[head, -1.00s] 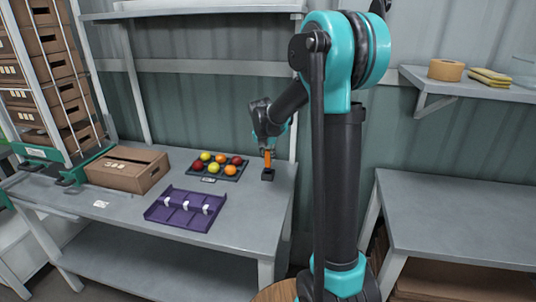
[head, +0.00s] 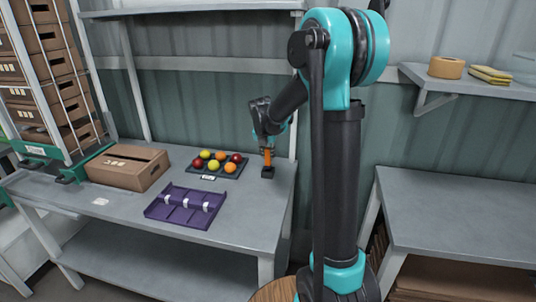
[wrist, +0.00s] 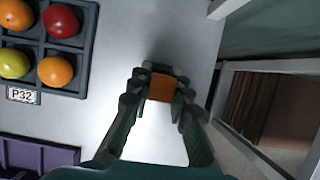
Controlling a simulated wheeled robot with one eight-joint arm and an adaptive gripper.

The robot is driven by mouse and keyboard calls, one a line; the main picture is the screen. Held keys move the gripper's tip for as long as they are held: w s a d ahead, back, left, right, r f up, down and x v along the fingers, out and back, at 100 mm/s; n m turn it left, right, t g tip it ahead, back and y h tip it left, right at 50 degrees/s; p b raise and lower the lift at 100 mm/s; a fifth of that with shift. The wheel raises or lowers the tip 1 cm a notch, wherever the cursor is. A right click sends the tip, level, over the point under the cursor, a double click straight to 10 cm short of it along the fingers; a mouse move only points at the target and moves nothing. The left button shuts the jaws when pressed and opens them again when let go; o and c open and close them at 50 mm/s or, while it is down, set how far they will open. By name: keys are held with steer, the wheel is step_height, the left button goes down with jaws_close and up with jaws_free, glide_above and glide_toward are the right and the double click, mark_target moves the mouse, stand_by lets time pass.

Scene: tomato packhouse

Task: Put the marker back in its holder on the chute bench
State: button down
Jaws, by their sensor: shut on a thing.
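An orange marker (head: 267,157) stands upright at the right end of the chute bench (head: 130,214). Its lower end is at the small black holder (head: 267,173); I cannot tell how deep it sits inside. My gripper (head: 267,150) is above the holder and shut on the marker. In the wrist view the orange end of the marker (wrist: 161,87) shows between the fingers of my gripper (wrist: 160,88). The holder is hidden there beneath the gripper and marker.
A dark tray (head: 232,173) with several tomatoes, labelled P32 in the wrist view, lies left of the holder. A purple divided tray (head: 160,212) and a cardboard box (head: 118,177) are further left. A second bench (head: 450,210) stands on the right, beyond a gap.

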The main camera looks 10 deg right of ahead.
mark_target(268, 148)
steer(key=shift+f, duration=1.6)
steer(key=c, duration=1.3)
jaws_free()
steer(key=shift+c, duration=0.2)
steer(key=c, duration=0.3)
steer(key=shift+c, duration=0.2)
steer(key=shift+r, duration=0.1)
steer(key=shift+r, duration=3.4)
